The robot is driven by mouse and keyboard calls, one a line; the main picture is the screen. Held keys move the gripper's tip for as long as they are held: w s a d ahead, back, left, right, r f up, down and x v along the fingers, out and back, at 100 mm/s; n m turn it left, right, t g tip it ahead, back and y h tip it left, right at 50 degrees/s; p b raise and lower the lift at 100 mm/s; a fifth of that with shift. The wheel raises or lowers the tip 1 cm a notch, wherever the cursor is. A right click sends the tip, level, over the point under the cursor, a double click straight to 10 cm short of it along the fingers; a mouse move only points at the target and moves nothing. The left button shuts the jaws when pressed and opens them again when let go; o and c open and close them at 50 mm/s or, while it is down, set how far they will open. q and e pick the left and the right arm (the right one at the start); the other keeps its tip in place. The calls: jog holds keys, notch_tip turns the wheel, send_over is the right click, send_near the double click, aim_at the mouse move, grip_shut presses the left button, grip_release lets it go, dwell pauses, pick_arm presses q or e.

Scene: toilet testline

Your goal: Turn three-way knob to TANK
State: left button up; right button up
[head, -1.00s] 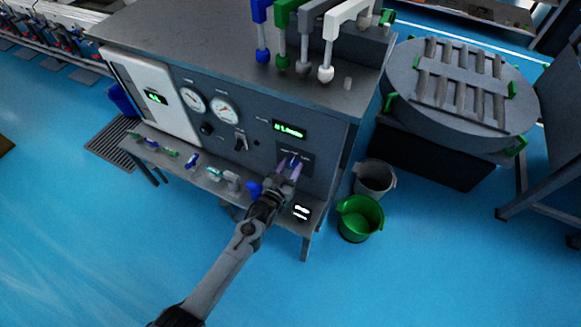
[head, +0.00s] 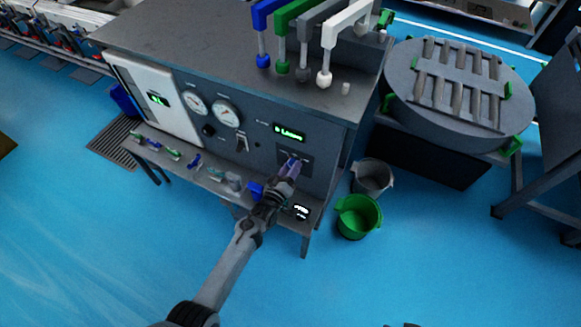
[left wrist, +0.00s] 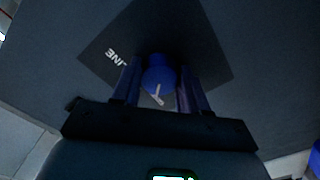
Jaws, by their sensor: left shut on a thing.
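The three-way knob (left wrist: 158,76) is blue with a pale pointer mark and sits on a dark square plate (left wrist: 200,40) with white lettering, partly readable as "INE". In the left wrist view the two fingers of my left gripper (left wrist: 157,88) stand on either side of the knob, shut on it. In the head view my left gripper (head: 290,170) reaches the lower right of the panel front and mostly hides the knob. The plate's other labels are hidden or too small to read. My right gripper is not seen.
The panel holds two round gauges (head: 227,115), a black switch (head: 241,144) and a green-lit display (head: 289,133). A narrow shelf (head: 215,185) with small fittings runs below. Green (head: 358,217) and grey (head: 372,178) buckets stand on the blue floor to the right.

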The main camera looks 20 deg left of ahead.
pick_arm(q)
jog(key=shift+n, duration=0.7)
jog(key=o, duration=1.1)
jog(key=shift+c, duration=0.2)
jog(key=shift+s, duration=0.1)
jog(key=s+a+p, duration=0.1)
jog(key=s+p, duration=0.3)
jog(key=s, duration=0.6)
jog(key=shift+s+p, duration=0.3)
jog(key=shift+p, duration=0.05)
